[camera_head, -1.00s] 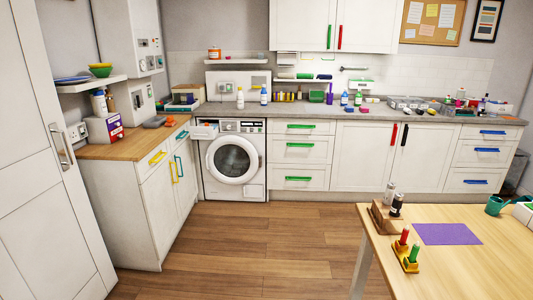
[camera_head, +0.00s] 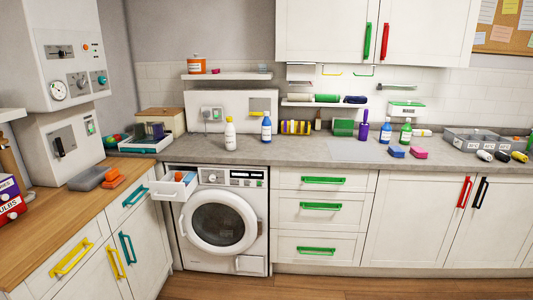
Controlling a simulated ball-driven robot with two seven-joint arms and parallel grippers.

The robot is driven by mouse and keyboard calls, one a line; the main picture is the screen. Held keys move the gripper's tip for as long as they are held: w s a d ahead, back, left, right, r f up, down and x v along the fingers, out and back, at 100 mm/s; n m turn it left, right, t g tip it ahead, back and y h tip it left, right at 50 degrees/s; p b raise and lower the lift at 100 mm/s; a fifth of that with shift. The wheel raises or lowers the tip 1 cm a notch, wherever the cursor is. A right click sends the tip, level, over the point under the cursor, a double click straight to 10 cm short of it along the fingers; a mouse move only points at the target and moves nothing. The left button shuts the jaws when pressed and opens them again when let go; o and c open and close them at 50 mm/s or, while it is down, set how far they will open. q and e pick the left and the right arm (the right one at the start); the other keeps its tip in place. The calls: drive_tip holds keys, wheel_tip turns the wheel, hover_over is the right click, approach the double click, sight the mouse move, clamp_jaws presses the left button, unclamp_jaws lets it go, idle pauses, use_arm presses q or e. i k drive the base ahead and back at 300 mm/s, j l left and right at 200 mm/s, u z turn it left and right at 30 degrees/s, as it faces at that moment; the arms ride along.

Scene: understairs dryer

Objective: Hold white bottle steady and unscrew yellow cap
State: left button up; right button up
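A white bottle (camera_head: 230,135) with a yellow cap (camera_head: 229,119) stands upright on the grey worktop (camera_head: 190,149), above the washing machine. The cap sits on top of the bottle; how tightly it is screwed cannot be told. Neither of my grippers shows in the head view.
A blue bottle (camera_head: 267,130) stands to the right of the white one, with a small gap. The detergent drawer (camera_head: 175,186) of the washing machine (camera_head: 221,222) sticks out. A tray (camera_head: 146,140) lies to the left. The worktop in front of the bottles is clear.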

sight(231, 144)
drive_tip(key=i+u, duration=0.15)
drive_tip(key=i, duration=0.25)
drive_tip(key=i+l+u, duration=0.2)
drive_tip(key=i, duration=0.2)
drive_tip(key=i+j+z, duration=0.1)
drive_tip(key=i, duration=0.3)
drive_tip(key=i+j+z, duration=0.1)
drive_tip(key=i+j, duration=0.15)
drive_tip(key=i+j+z, duration=0.1)
drive_tip(key=i+j, duration=0.15)
drive_tip(key=i, duration=0.25)
